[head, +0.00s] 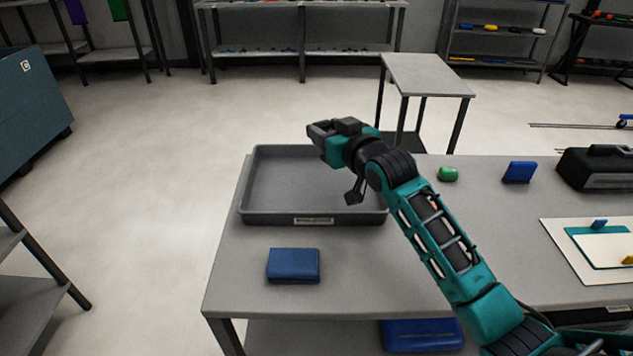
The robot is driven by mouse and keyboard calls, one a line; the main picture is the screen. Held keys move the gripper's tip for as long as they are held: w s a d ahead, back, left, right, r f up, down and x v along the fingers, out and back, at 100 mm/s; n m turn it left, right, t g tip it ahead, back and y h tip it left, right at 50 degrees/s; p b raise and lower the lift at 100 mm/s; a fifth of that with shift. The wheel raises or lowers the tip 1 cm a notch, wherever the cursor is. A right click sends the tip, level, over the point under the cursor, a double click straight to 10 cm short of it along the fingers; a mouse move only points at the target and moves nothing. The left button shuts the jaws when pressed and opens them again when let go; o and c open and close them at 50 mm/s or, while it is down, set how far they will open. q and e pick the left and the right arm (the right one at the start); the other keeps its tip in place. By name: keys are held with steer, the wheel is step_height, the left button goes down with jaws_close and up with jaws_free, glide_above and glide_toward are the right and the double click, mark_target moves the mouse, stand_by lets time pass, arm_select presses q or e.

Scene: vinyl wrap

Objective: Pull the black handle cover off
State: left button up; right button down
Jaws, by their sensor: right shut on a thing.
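My right gripper (322,131) is raised at the back of the grey tray (248,190), pointing left. It is shut on a small dark piece that looks like the black handle cover; its outline blends with the dark fingers, so its exact shape is hard to tell. No other black handle cover is clear in view. My left gripper is not in view.
The tray looks empty. A blue folded item (293,266) lies in front of it. A green piece (448,174), a blue block (519,172), a black case (597,168) and a pale panel (565,255) lie to the right. A small side table (428,75) stands behind.

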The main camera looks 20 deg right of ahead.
step_height(320, 180, down, 6)
steer(key=shift+r+b, duration=0.1)
steer(key=shift+b, duration=0.6)
steer(key=shift+c, duration=2.3)
jaws_free()
steer(key=shift+s, duration=0.1)
steer(key=v, duration=1.2)
steer(key=shift+s, duration=0.4)
steer(key=shift+d, duration=0.1)
